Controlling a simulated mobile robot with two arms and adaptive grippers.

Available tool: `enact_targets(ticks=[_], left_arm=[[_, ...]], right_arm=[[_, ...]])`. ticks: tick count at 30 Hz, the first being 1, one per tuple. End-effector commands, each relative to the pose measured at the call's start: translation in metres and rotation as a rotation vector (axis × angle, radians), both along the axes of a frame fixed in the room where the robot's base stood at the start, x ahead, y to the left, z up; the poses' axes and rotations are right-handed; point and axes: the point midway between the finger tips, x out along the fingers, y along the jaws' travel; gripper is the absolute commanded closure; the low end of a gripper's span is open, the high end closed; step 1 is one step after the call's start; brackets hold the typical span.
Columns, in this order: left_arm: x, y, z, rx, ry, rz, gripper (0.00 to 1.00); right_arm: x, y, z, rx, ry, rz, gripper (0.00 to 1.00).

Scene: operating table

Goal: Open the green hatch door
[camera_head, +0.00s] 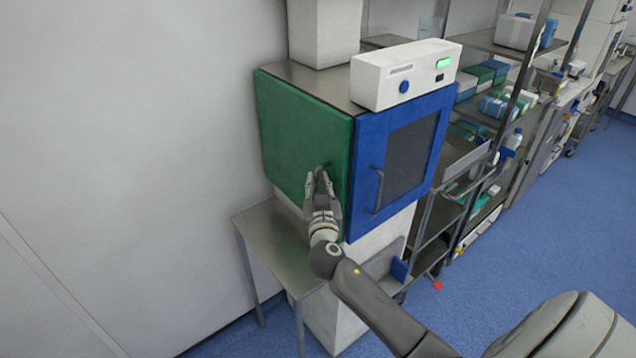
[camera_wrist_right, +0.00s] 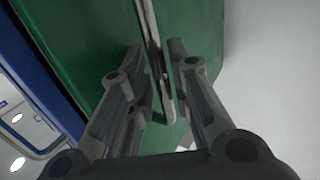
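The green hatch door (camera_head: 300,135) is on the left face of a box-shaped cabinet and looks closed, its edges flush with the frame. Its thin metal handle (camera_wrist_right: 157,60) shows in the right wrist view between my fingers. My right gripper (camera_head: 321,180) is at the door's lower right part. In the head view the fingers hide most of the handle. My left gripper is not in view.
A blue-framed door (camera_head: 368,190) with a dark window and its own handle adjoins on the right. A metal side table (camera_head: 270,235) stands below the green door. A white control box (camera_head: 405,72) sits on top. A grey wall (camera_head: 130,150) is at the left; loaded shelving is at the right.

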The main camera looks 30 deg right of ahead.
Motion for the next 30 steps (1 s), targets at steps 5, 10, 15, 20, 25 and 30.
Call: enact_targets(ticks=[5, 10, 15, 20, 25, 30], left_arm=[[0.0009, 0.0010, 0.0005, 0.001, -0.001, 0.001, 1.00], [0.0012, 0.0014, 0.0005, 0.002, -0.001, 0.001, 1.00], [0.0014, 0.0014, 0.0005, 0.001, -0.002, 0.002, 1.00], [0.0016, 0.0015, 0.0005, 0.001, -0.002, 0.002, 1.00], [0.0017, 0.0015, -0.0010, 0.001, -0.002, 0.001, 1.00], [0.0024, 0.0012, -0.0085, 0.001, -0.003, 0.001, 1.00]], right_arm=[[0.0018, -0.0009, 0.0003, 0.000, -0.001, 0.001, 0.81], [0.0016, -0.0008, 0.0002, 0.000, -0.001, 0.001, 0.86], [0.0014, -0.0009, 0.0002, 0.000, -0.001, 0.000, 1.00], [0.0014, -0.0011, 0.0001, 0.000, 0.000, -0.001, 1.00], [0.0012, -0.0010, -0.0005, 0.001, 0.000, -0.004, 1.00], [0.0006, -0.0004, -0.0019, 0.001, -0.002, -0.027, 1.00]])
